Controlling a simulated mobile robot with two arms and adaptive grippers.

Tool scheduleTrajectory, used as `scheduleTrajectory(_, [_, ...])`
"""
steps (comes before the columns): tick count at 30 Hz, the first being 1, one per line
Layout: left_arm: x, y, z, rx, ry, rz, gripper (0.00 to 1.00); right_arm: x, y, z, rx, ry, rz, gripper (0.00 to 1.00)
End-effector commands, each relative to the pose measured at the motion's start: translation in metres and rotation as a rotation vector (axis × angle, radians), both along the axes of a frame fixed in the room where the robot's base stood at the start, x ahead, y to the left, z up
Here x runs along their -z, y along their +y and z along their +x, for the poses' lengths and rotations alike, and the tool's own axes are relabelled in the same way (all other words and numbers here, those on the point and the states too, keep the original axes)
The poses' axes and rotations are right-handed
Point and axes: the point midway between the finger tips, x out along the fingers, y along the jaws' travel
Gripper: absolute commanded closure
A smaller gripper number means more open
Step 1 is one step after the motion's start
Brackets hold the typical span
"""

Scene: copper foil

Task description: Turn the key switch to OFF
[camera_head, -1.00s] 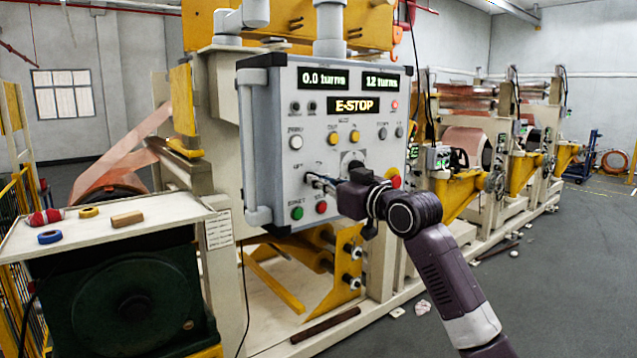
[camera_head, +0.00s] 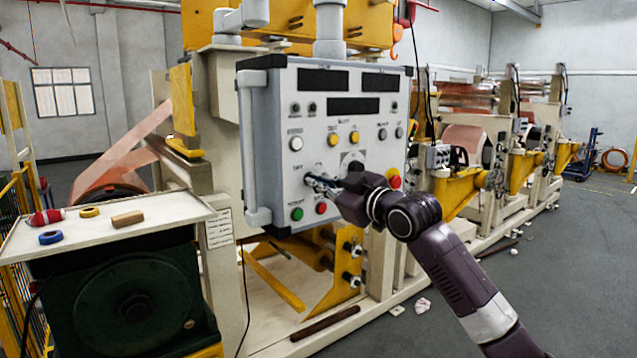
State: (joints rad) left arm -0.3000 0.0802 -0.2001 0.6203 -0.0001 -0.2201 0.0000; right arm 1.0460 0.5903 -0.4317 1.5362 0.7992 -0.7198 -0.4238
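The grey control box (camera_head: 270,165) stands in the middle, its front panel facing me. Its display windows (camera_head: 323,80) are dark. The key switch sits low on the left of the panel, mostly hidden behind my fingertips. My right gripper (camera_head: 312,180) reaches in from the right with its fingers close together at the key switch and appears shut on its key. The key's exact angle is too small and covered to read. My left gripper is not in view.
A green button (camera_head: 297,214) and a red button (camera_head: 321,208) lie just below the gripper. A red and yellow emergency stop (camera_head: 394,180) is to its right. A white-topped bench (camera_head: 160,222) with tape rolls and a block stands at the left. Copper foil machines fill the right.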

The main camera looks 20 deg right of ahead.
Motion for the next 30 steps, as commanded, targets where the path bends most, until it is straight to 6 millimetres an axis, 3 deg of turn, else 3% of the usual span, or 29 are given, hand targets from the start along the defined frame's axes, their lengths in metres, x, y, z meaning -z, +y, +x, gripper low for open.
scheduleTrajectory(7, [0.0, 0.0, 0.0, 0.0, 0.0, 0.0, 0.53, -0.001, 0.0, 0.0, 0.001, -0.004, -0.002, 1.0])
scheduleTrajectory(13, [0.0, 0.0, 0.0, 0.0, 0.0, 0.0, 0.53, -0.001, 0.0, 0.0, 0.0, -0.003, -0.001, 0.79])
scheduleTrajectory(23, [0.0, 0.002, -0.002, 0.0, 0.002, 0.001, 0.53, 0.0, -0.002, -0.003, 0.001, -0.001, -0.001, 0.79])
scheduleTrajectory(30, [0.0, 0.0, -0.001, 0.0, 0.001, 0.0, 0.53, 0.001, -0.012, -0.032, 0.001, -0.001, -0.004, 0.79])
